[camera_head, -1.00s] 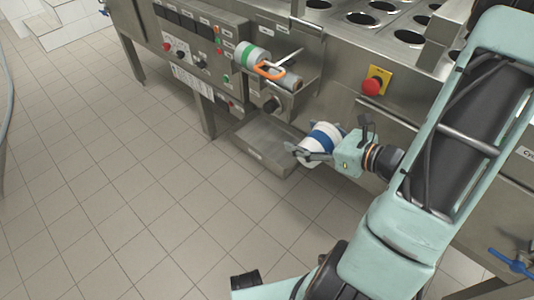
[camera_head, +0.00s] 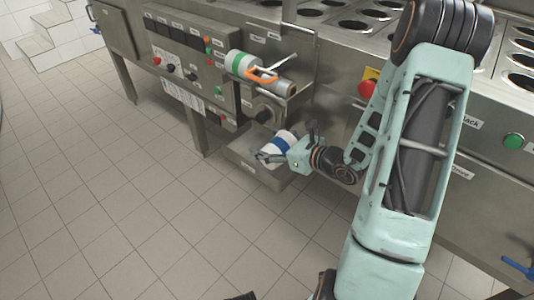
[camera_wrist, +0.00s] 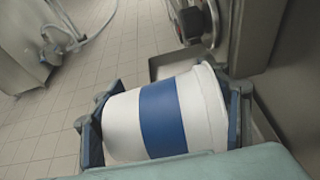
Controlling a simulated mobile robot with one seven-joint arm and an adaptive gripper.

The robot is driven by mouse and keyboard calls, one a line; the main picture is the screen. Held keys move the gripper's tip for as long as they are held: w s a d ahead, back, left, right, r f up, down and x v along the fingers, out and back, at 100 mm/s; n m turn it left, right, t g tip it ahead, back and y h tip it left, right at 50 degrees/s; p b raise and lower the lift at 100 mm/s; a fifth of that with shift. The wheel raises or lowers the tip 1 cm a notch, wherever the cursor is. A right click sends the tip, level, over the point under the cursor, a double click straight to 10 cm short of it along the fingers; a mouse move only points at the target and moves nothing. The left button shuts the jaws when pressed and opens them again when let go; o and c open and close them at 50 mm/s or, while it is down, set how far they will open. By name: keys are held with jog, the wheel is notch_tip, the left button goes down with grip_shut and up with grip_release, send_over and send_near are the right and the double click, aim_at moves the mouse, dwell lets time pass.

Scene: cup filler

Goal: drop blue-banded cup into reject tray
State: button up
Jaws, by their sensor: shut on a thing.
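The white cup with a blue band (camera_head: 279,147) lies tilted in my gripper (camera_head: 280,150). My gripper is shut on it, with one finger on each side. In the wrist view the blue-banded cup (camera_wrist: 166,115) fills the middle, held between the dark finger pads. The metal reject tray (camera_head: 246,164) is low on the machine's front, below the panel. In the head view the cup overlaps the tray's right part; its exact height above the tray is hard to tell. The tray's right part is hidden behind the cup and gripper.
A red stop button (camera_head: 367,89) is on the machine front to the right. The tiled floor on the left is clear.

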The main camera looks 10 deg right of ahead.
jog(key=shift+w+a+f+b, duration=0.15)
jog(key=shift+f+b, duration=0.2)
jog(key=shift+f, duration=0.6)
jog(key=shift+w+f+b, duration=0.15)
jog(key=shift+f+b, duration=0.15)
jog(key=shift+f, duration=0.65)
jog(key=shift+f+b, duration=0.45)
jog(key=shift+f, duration=0.05)
jog(key=o, duration=0.8)
jog(key=shift+r, duration=0.1)
jog(key=shift+r+p, duration=0.5)
jog(key=p+v, duration=0.3)
jog(key=v, duration=0.9)
jog(key=shift+f, duration=0.15)
